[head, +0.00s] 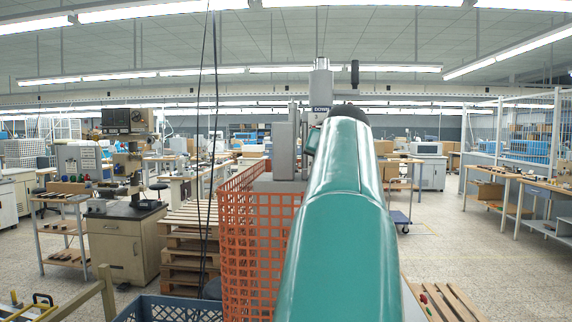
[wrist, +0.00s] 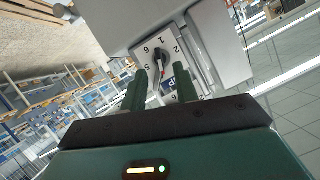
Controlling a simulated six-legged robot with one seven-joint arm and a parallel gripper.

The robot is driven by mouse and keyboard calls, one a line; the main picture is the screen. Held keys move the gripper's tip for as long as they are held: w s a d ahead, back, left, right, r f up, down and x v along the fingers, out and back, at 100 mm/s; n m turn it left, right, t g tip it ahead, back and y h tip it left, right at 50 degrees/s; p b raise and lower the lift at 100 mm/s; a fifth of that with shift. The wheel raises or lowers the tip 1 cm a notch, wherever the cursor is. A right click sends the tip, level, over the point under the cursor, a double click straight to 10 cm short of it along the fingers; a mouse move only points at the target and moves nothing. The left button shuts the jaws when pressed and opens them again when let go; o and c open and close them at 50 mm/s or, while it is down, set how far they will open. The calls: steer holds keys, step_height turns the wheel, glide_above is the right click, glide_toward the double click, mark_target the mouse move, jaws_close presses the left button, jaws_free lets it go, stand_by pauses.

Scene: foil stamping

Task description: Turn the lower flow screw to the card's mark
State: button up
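In the wrist view, a pale plate (wrist: 147,47) with black numerals is fixed to a grey housing (wrist: 205,50). A dark knob (wrist: 157,57) with a red mark stands on this numbered dial. Part of a second dial and a dark label with white letters show lower on the plate, partly behind my fingers. My gripper (wrist: 160,72) is open, with its two green fingers apart on either side of the plate's lower part. I see nothing between them that they grip. I cannot tell which knob is the lower flow screw, and I cannot make out the card.
In the head view, my green arm covers the centre and hides my gripper. A grey machine column (head: 320,88) rises behind it. Orange mesh fencing (head: 240,240), wooden pallets (head: 187,235) and a blue crate (head: 180,308) stand to the left. Open floor (head: 470,250) lies to the right.

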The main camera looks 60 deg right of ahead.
steer(key=x, duration=0.4)
steer(key=shift+d, duration=0.1)
jaws_close()
steer(key=shift+w, duration=0.1)
